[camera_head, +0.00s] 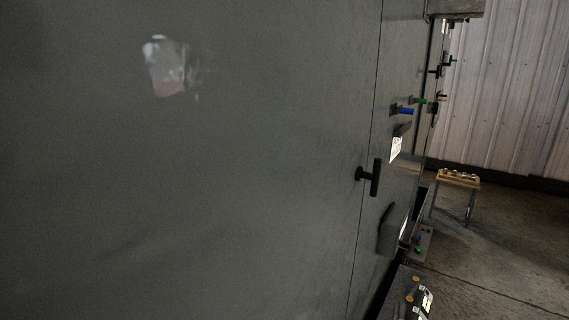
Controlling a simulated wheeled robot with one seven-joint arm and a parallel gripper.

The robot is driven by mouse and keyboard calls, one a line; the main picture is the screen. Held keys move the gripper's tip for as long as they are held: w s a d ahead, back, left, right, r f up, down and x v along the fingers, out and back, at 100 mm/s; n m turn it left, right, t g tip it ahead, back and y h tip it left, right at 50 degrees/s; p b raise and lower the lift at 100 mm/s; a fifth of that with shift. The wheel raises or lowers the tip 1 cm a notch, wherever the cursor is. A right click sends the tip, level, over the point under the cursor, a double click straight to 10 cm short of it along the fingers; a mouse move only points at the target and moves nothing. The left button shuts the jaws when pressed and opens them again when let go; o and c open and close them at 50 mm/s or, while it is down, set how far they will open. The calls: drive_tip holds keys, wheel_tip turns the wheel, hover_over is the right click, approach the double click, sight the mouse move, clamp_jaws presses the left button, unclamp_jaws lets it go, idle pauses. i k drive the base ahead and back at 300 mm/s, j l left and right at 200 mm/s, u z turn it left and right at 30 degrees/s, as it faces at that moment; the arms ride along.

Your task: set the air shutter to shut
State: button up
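The grey enclosure wall (200,190) fills most of the view, very close on the left. I cannot tell which part, if any, is the air shutter. A blue-handled fitting (404,111) and a green-handled fitting (418,100) stick out from the far part of the wall, seen edge-on. A black T-shaped handle (375,177) stands out nearer, beside a vertical seam. My gripper is not in view.
A white label (396,149) and a dark sloped plate (386,229) are on the wall. Low dark units (407,285) stand at its foot. A small wooden-topped stool (458,180) stands farther back. Open floor (500,260) lies at right.

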sight(445, 64)
drive_tip(key=z, duration=0.75)
drive_tip(key=i+l+z, duration=0.15)
drive_tip(key=i+z, duration=0.2)
drive_tip(key=i, duration=0.45)
drive_tip(key=i+z, duration=0.15)
drive_tip(key=i, duration=3.55)
